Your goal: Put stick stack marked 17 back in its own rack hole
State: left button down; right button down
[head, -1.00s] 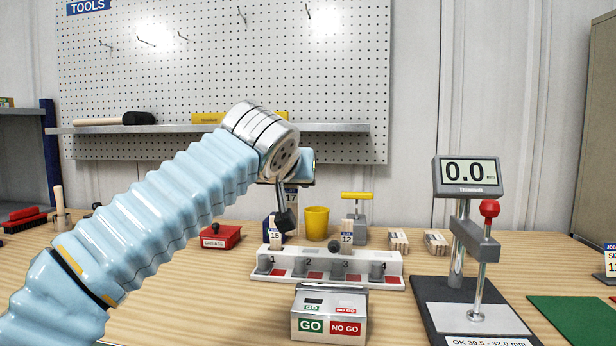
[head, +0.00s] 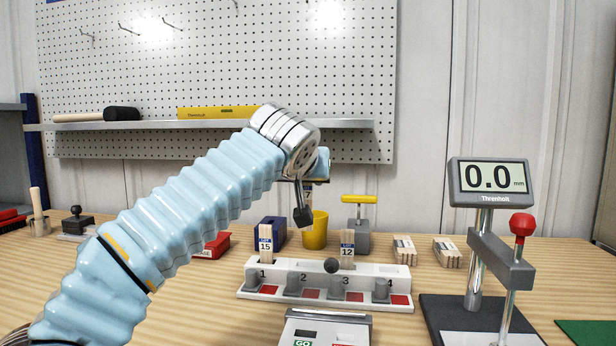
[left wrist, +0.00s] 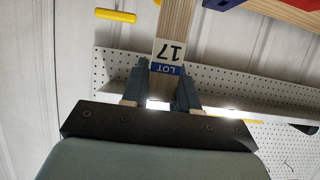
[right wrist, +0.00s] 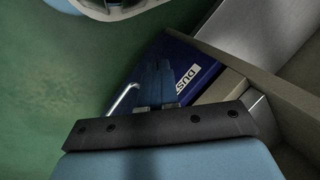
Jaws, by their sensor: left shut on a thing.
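The stick stack marked 17 (left wrist: 176,20) is a pale wooden bundle with a white and blue lot label. My left gripper (left wrist: 163,82) is shut on it. In the head view the stack (head: 308,192) is mostly hidden behind the gripper (head: 303,213), above and behind the white rack (head: 390,268). The rack has positions numbered 1 to 4. Stack 15 (head: 265,243) stands at position 1 and stack 12 (head: 347,252) near position 3. The lower end of stack 17 is hidden in the head view. My right gripper (right wrist: 160,82) is shut and empty, away from the rack.
A GO/NO GO box (head: 325,328) stands in front of the rack, and a gauge (head: 488,180) to its right. A yellow cup (head: 314,232), a blue block (head: 272,228) and loose stick bundles (head: 446,251) are behind the rack. A blue bin (right wrist: 190,70) is beside my right gripper.

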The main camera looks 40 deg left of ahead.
aim_at(307, 230)
pick_arm(q)
jog(key=shift+f+b, duration=2.5)
jog(key=shift+f, duration=0.35)
jog(key=shift+f+b, duration=2.3)
jog(key=shift+f, duration=0.1)
jog(key=c, duration=0.8)
grip_release()
